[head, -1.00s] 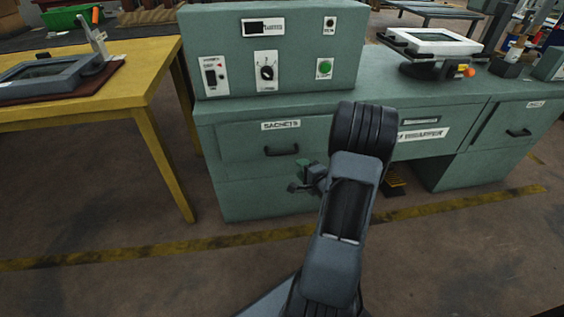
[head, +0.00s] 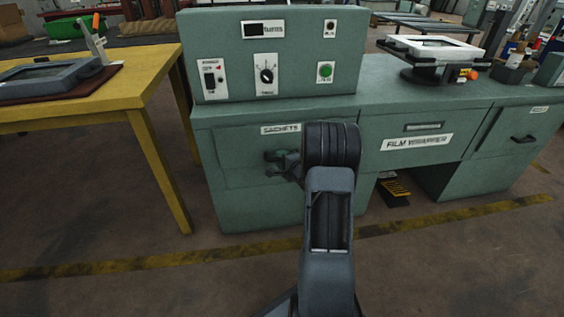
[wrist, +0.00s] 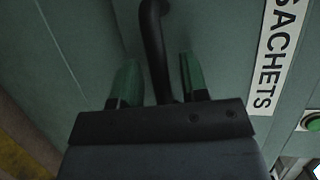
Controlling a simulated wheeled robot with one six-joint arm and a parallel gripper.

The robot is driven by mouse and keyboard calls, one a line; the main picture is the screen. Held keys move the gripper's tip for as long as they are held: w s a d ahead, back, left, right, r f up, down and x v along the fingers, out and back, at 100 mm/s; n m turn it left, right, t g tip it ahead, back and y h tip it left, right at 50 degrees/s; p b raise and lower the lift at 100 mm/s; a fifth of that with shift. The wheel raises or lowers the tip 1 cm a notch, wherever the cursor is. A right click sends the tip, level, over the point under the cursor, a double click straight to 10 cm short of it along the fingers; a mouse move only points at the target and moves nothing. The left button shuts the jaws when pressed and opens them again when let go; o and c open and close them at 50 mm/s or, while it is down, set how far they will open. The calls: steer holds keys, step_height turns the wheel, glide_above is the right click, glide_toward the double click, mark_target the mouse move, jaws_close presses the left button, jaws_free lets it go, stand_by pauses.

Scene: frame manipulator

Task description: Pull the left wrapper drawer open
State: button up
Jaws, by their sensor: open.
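The left drawer (head: 232,170) of the green wrapper bench, labelled SACHETS, looks shut. Its label also shows in the wrist view (wrist: 278,50). My gripper (head: 275,158) is at the drawer front in the head view, over the place of the handle. In the wrist view the dark bar handle (wrist: 155,50) runs between the two green fingertips of my gripper (wrist: 160,82). The fingers are apart, with a gap on each side of the handle. In the head view the handle is hidden behind the gripper, and my arm covers the drawer's right part.
A control box (head: 275,55) with a knob and green button stands on the bench above the drawer. A yellow table (head: 150,75) stands to the left. A second drawer (head: 515,140) is at the right. The floor (head: 200,285) in front is clear.

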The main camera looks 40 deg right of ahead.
steer(key=shift+w, duration=0.1)
steer(key=shift+c, duration=0.3)
jaws_close()
